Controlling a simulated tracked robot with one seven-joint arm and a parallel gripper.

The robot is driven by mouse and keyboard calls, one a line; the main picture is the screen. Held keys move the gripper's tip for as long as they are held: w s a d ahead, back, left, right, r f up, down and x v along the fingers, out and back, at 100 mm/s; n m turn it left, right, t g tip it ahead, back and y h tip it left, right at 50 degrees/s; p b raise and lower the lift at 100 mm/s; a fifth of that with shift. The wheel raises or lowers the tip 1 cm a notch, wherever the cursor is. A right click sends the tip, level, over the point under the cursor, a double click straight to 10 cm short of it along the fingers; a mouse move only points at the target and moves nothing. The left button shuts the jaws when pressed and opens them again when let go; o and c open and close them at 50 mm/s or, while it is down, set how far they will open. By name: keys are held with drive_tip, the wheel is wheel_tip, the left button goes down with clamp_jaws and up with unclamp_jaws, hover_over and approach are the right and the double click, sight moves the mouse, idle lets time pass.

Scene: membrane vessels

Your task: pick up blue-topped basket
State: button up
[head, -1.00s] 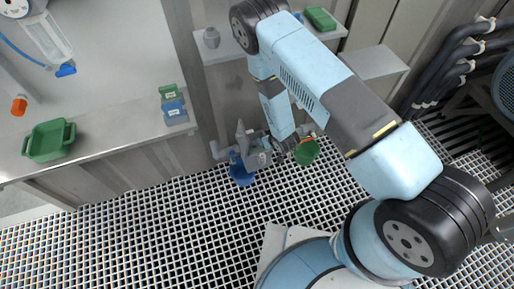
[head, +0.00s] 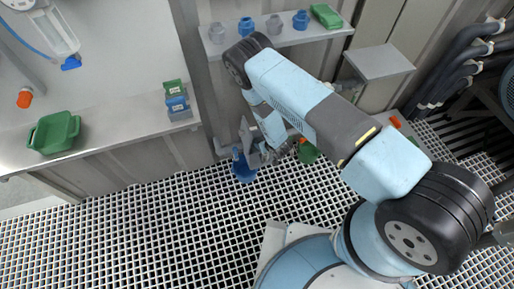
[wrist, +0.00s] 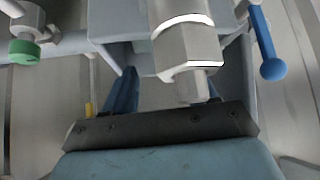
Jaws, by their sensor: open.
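My gripper (head: 268,148) hangs at the end of the arm beside a grey fitting, low in front of the shelf. In the wrist view my gripper (wrist: 168,82) has its two blue fingers apart, with a grey pipe part and its hex end (wrist: 188,70) in front of them. No basket is seen between the fingers. Blue-coloured candidates are a small blue-topped block (head: 177,104) on the left bench and two blue vessels (head: 300,19) and (head: 245,27) on the back shelf. I cannot tell which is the blue-topped basket.
A blue round part (head: 243,168) and a green round part (head: 307,152) flank my gripper. A blue lever (wrist: 271,68) and a green cap (wrist: 25,52) show in the wrist view. A green tray (head: 54,134) stands on the left bench (head: 110,128). The grating floor (head: 150,225) is open.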

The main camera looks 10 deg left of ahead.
drive_tip(key=shift+x, duration=2.6)
drive_tip(key=shift+c, duration=0.3)
drive_tip(key=shift+a, duration=0.1)
clamp_jaws()
